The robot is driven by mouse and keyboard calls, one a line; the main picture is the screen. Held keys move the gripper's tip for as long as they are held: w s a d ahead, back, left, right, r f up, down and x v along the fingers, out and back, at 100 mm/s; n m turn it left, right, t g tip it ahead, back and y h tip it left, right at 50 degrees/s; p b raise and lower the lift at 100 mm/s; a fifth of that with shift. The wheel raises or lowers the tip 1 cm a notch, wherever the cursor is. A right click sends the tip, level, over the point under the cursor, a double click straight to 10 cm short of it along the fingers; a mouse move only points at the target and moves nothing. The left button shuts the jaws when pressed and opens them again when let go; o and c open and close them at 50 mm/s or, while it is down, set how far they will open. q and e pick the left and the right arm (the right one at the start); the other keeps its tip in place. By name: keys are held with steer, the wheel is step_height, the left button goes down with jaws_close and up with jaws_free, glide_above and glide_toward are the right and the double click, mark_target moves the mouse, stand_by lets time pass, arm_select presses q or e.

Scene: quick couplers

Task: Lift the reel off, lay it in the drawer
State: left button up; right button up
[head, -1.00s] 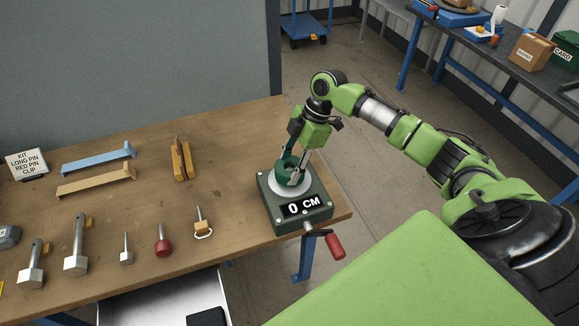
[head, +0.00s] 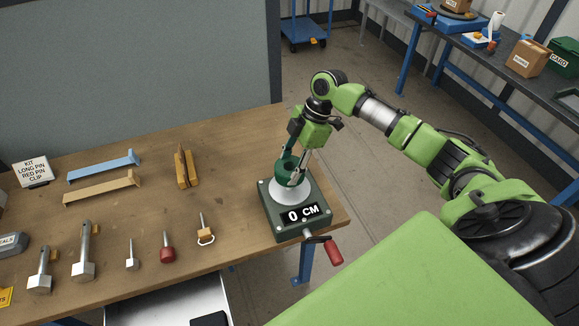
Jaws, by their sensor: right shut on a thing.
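The dark green reel (head: 286,166) is at the device with the "0 CM" display (head: 295,228), over its pale round hub (head: 291,190). My right gripper (head: 291,174) comes down from above and is shut on the reel's wall. The reel looks slightly raised above the hub; the gap is hard to judge. The open drawer (head: 160,305) shows below the table's front edge, with a black item (head: 208,320) in it. My left gripper is not in view.
A red-handled crank (head: 333,250) sticks out at the device's front.

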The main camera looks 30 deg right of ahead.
mark_target(282, 169)
steer(key=shift+r, duration=0.1)
step_height(282, 169, up, 4)
steer(key=p, duration=0.4)
stand_by(0.4)
steer(key=shift+a, duration=0.1)
steer(key=shift+a+b, duration=0.2)
steer(key=shift+b, duration=0.2)
steer(key=s+a+r+m+t+h+b, duration=0.1)
steer(key=s+a+m+t+h+b, duration=0.2)
steer(key=s+a+m+b, duration=0.4)
steer(key=a+m+h+b, duration=0.1)
steer(key=a+m+b, duration=0.4)
steer(key=m, duration=0.3)
steer(key=shift+a+m+t+b, duration=0.3)
steer(key=shift+a+m+b, duration=0.1)
steer(key=shift+b, duration=0.5)
